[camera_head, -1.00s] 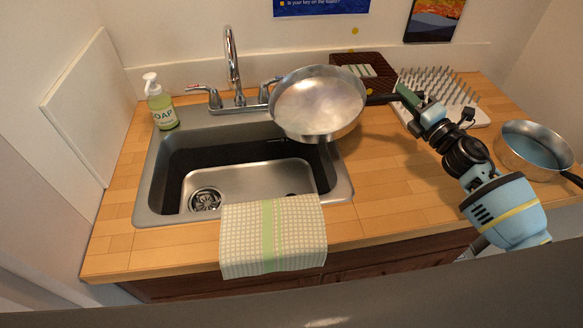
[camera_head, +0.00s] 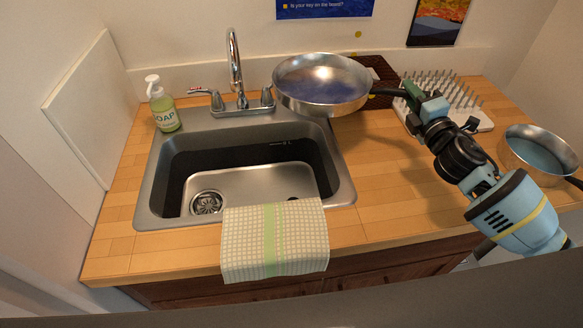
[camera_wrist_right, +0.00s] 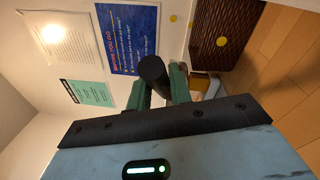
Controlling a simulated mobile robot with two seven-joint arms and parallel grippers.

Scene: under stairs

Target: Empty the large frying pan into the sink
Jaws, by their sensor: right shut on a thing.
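The large frying pan (camera_head: 322,104), silver with a dark handle (camera_head: 388,91), hangs in the air above the sink's back right corner and the counter behind it. It is fairly level; its inside shows a bluish-purple sheen, and I cannot tell whether that is liquid or reflection. My right gripper (camera_head: 408,92) is shut on the handle, whose dark end shows between the fingers in the right wrist view (camera_wrist_right: 153,70). The steel sink (camera_head: 160,206) lies left of and below the pan; its visible basin looks empty. My left gripper is not in view.
The faucet (camera_head: 234,65) stands close left of the pan. A soap bottle (camera_head: 162,108) is at the sink's back left. A towel (camera_head: 273,240) hangs over the front edge. A pegged drying rack (camera_head: 485,125) and a smaller pan (camera_head: 537,174) with bluish contents are at right.

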